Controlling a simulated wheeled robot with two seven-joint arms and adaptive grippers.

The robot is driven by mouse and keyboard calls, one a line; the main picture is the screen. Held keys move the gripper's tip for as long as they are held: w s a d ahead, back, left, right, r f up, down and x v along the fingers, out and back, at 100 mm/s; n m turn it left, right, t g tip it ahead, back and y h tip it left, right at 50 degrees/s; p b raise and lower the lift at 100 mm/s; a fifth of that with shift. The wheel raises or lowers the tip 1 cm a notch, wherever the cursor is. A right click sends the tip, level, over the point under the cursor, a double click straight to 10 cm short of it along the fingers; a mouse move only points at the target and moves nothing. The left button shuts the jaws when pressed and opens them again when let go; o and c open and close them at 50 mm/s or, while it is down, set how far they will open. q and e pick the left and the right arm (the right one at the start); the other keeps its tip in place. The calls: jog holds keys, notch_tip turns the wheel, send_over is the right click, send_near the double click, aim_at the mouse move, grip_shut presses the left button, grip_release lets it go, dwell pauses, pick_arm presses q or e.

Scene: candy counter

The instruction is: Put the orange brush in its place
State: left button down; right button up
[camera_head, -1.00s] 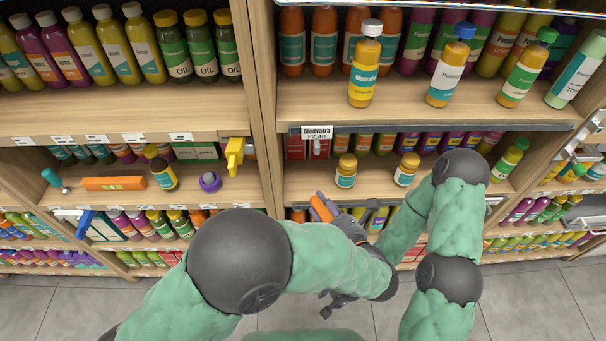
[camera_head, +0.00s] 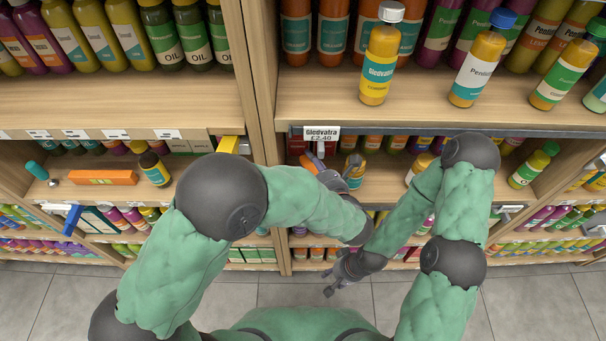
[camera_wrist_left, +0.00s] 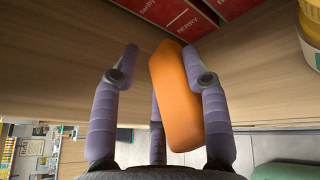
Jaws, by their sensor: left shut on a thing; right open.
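The orange brush (camera_wrist_left: 175,95) shows in the left wrist view as a smooth, rounded orange block, tilted between the purple fingers of my left gripper (camera_wrist_left: 163,62). The gripper is shut on it. Bristles do not show. In the head view my left gripper (camera_head: 337,168) is at the middle shelf (camera_head: 385,190) of the right bay, below the price label; the brush is largely hidden by the hand there. My right gripper (camera_head: 335,273) is open and empty, lower down and in front of the shelves.
Red boxes (camera_wrist_left: 180,14) are behind. The price label (camera_head: 322,133) hangs on the shelf edge above. An orange box (camera_head: 103,177) lies on the left bay's shelf.

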aim_at(303, 165)
pick_arm(q)
jog(key=w+f, duration=0.1)
jog(key=w+a+f+b, duration=0.1)
jog(key=f, duration=0.1)
jog(key=w+a+f+b, duration=0.1)
jog(key=f, duration=0.1)
jog(key=shift+w+a+f, duration=0.1)
jog(key=shift+w+f, duration=0.05)
jog(key=shift+w, duration=0.2)
jog(key=f, duration=0.1)
jog(key=f+b, duration=0.2)
jog(key=shift+w+a+f, duration=0.1)
jog(key=shift+w+f, duration=0.15)
jog(key=shift+f, duration=0.15)
jog(key=shift+r, duration=0.1)
jog(key=c, duration=0.6)
grip_release()
jog(key=shift+c, duration=0.2)
